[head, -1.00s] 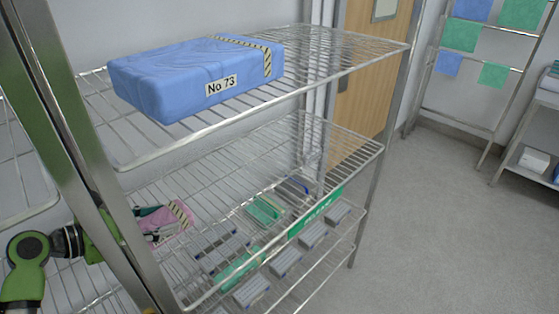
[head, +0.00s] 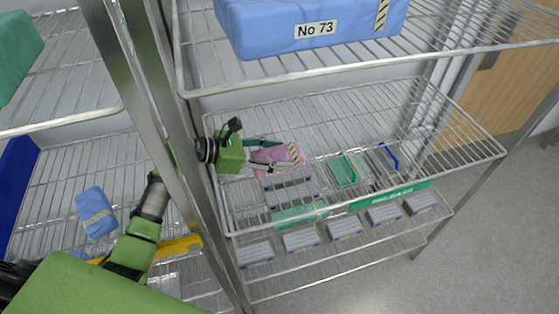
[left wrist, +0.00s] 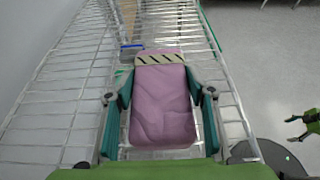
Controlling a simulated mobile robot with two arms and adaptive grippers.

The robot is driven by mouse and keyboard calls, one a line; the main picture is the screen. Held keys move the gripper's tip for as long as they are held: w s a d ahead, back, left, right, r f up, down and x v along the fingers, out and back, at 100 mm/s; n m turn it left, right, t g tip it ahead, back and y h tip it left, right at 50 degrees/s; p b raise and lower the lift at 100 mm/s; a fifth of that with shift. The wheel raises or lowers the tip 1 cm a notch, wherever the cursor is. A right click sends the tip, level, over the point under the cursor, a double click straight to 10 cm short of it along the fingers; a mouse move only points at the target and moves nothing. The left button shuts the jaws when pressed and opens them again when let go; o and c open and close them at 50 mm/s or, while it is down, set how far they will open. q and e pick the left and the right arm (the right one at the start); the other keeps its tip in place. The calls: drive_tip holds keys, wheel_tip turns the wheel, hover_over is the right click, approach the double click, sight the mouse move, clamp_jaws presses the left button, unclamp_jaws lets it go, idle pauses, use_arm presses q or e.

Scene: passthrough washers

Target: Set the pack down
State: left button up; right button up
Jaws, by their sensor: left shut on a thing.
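A pink pack (left wrist: 162,105) with a black-and-cream striped band lies between the teal fingers of my left gripper (left wrist: 163,118), which is shut on it from both sides. In the head view the pack (head: 279,160) and my left gripper (head: 270,155) are over the left part of the middle wire shelf (head: 330,120). The pack looks roughly level. I cannot tell whether its underside touches the wires. My right gripper (left wrist: 292,128) shows at the right edge of the left wrist view, empty, fingers apart, away from the shelf.
A green-labelled RELEASE strip (head: 390,195) runs along the shelf's front edge. A green pack (head: 346,170) and a blue-edged item (head: 388,158) are to the right. Above, a blue pack No 73 (head: 270,30) sits on the upper shelf. A steel post (head: 165,110) stands before my left arm.

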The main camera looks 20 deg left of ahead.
use_arm(q)
wheel_tip(320, 180, down, 4)
drive_tip(key=shift+a+r, duration=0.1)
drive_tip(key=shift+r, duration=0.05)
drive_tip(key=o, duration=1.3)
use_arm(e)
drive_tip(key=shift+w+a+r, duration=0.3)
drive_tip(key=shift+d, duration=0.2)
use_arm(q)
drive_tip(key=shift+s+a, duration=0.15)
drive_tip(key=b+v, duration=0.2)
drive_tip(key=v, duration=0.8)
drive_tip(key=shift+s+a+b, duration=0.25)
drive_tip(key=shift+b, duration=0.15)
drive_tip(key=shift+s+a+r, duration=0.25)
drive_tip(key=shift+a+r, duration=0.05)
drive_tip(key=shift+r, duration=0.05)
use_arm(e)
drive_tip(key=f, duration=0.3)
drive_tip(key=shift+d+f, duration=0.15)
drive_tip(key=shift+d, duration=0.15)
